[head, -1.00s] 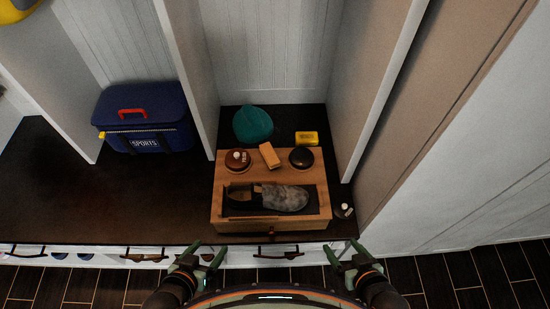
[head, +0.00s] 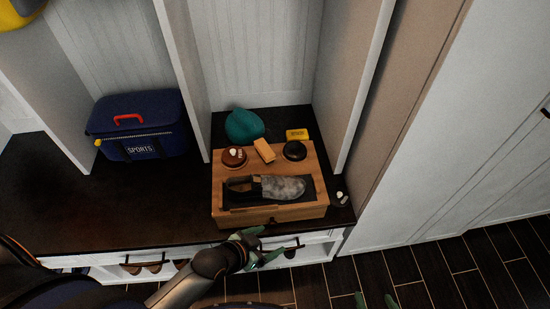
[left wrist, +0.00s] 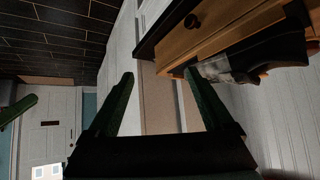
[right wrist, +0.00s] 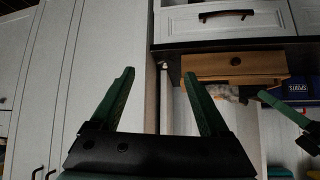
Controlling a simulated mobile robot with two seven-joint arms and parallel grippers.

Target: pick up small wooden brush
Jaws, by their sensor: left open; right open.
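A small tan wooden block, which looks like the brush (head: 264,150), lies on top of a wooden shoe-care box (head: 222,190), between a brown round tin (head: 234,158) and a black round item (head: 294,151). Its bristles cannot be made out. My left gripper (head: 264,253) is open and empty in front of the box, by the bench's drawer fronts, apart from the brush. My right gripper (head: 375,299) is open and empty at the bottom edge of the head view, over the floor. Neither wrist view shows the brush; the box's front appears in the left wrist view (left wrist: 222,22) and right wrist view (right wrist: 225,66).
A grey shoe (head: 283,188) lies on the box in front of the brush. A teal item (head: 244,125) and a yellow item (head: 297,134) sit behind it. Upright panels flank the cubby. A blue sports bag (head: 140,125) stands left; the dark bench top (head: 120,210) between is clear.

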